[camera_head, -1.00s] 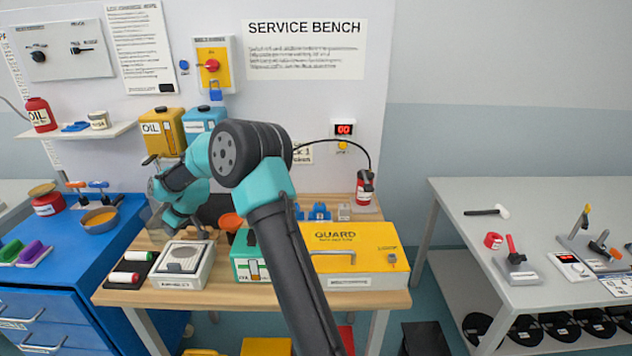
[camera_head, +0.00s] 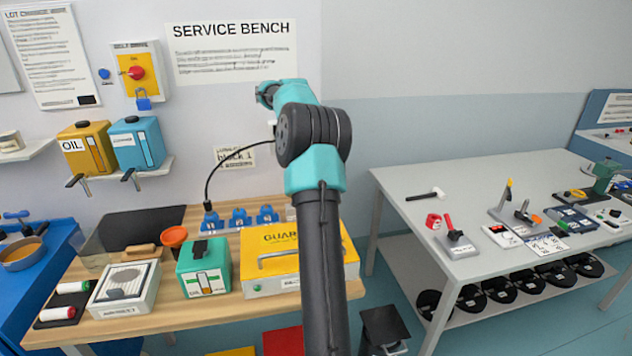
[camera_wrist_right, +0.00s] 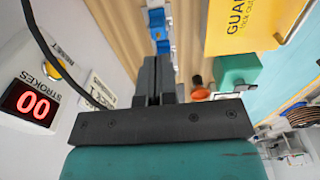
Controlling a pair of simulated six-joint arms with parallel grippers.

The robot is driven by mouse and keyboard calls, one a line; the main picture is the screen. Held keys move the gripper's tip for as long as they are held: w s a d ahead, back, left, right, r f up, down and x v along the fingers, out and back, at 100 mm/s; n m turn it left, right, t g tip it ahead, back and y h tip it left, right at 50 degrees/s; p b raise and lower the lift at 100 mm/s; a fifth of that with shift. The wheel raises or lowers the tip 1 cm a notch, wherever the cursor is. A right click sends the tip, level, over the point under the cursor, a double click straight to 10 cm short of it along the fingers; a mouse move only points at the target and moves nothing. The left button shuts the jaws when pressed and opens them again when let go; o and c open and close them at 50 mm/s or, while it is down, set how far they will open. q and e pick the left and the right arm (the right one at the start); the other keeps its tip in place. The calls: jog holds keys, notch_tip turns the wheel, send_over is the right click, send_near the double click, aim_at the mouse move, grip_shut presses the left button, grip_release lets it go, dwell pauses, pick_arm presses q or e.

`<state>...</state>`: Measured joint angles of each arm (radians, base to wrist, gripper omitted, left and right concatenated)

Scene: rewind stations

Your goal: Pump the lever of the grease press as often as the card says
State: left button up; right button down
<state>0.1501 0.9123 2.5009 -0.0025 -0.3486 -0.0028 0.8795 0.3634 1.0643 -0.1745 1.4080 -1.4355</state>
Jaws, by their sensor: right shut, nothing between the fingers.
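The stroke counter (camera_wrist_right: 32,103) shows a red 00 beside a yellow reset button (camera_wrist_right: 53,70) in the right wrist view. In the head view my arm hides the counter and the grease press with its lever. The black hose (camera_head: 222,166) runs from behind my arm down to the blue blocks (camera_head: 239,217) on the bench. A card (camera_head: 234,156) on the wall reads "block 1"; its smaller lines are too small to read. My right gripper (camera_wrist_right: 160,62) is shut and empty, in front of the wall with blue blocks (camera_wrist_right: 160,25) beyond its fingertips. My left gripper is out of view.
Oil cans (camera_head: 86,147) sit on a wall shelf. A grey table (camera_head: 400,185) with tools stands at the right, across a floor gap.

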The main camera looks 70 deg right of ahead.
jog(key=s+d+r, duration=0.1)
jog(key=s+r, duration=0.1)
jog(key=s, duration=0.3)
jog(key=shift+s+d+r+g, duration=0.15)
jog(key=shift+d+r+g, duration=0.1)
jog(key=shift+g, duration=0.05)
notch_tip(320, 180, down, 14)
jog(key=shift+f, duration=0.1)
dwell(0.4)
